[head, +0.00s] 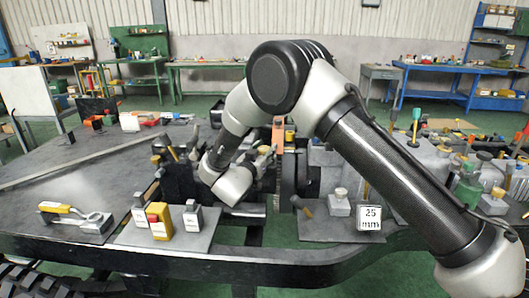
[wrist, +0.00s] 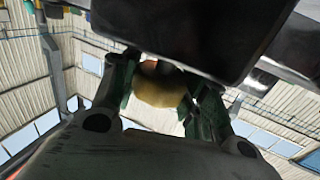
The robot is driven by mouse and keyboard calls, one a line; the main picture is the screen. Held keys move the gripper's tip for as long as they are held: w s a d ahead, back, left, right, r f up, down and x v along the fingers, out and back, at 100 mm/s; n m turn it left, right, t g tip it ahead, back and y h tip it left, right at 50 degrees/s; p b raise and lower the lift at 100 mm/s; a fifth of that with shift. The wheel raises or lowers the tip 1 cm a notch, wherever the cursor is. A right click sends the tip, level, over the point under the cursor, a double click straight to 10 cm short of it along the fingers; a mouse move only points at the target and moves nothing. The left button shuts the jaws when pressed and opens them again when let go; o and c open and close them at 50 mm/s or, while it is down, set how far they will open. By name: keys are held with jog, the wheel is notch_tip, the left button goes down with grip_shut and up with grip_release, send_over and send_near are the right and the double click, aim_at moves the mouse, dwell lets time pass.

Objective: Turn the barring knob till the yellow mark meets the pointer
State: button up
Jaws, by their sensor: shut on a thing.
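In the wrist view, my gripper (wrist: 160,90) has a green-lined finger on each side of a rounded tan-yellow knob (wrist: 158,88), which I take for the barring knob. The fingers are shut on it, and a dark block hangs over its upper edge. In the head view, my gripper (head: 264,152) is at the middle of the chassis, left of an upright orange bar (head: 278,132). My wrist hides most of what it holds there. I cannot make out the yellow mark or the pointer, nor tell whether they line up.
On the chassis front are a yellow-and-red block (head: 159,222), grey blocks with dark tops (head: 193,216), a yellow-handled tool (head: 62,210) and a "25 mm" block (head: 369,217). Dark machine parts crowd both sides of my gripper. The chassis's left top (head: 60,170) is mostly clear.

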jog(key=m+g+h, duration=0.2)
jog(key=h, duration=0.1)
jog(key=m+g+h, duration=0.2)
jog(key=m+h, duration=0.1)
jog(key=h, duration=0.1)
jog(key=shift+m+g, duration=0.3)
jog(key=shift+g, duration=0.1)
jog(key=o, duration=1)
jog(key=shift+o, duration=0.2)
jog(key=v, duration=1.2)
jog(key=shift+f, duration=0.15)
jog(key=shift+w, duration=0.1)
jog(key=shift+w, duration=0.1)
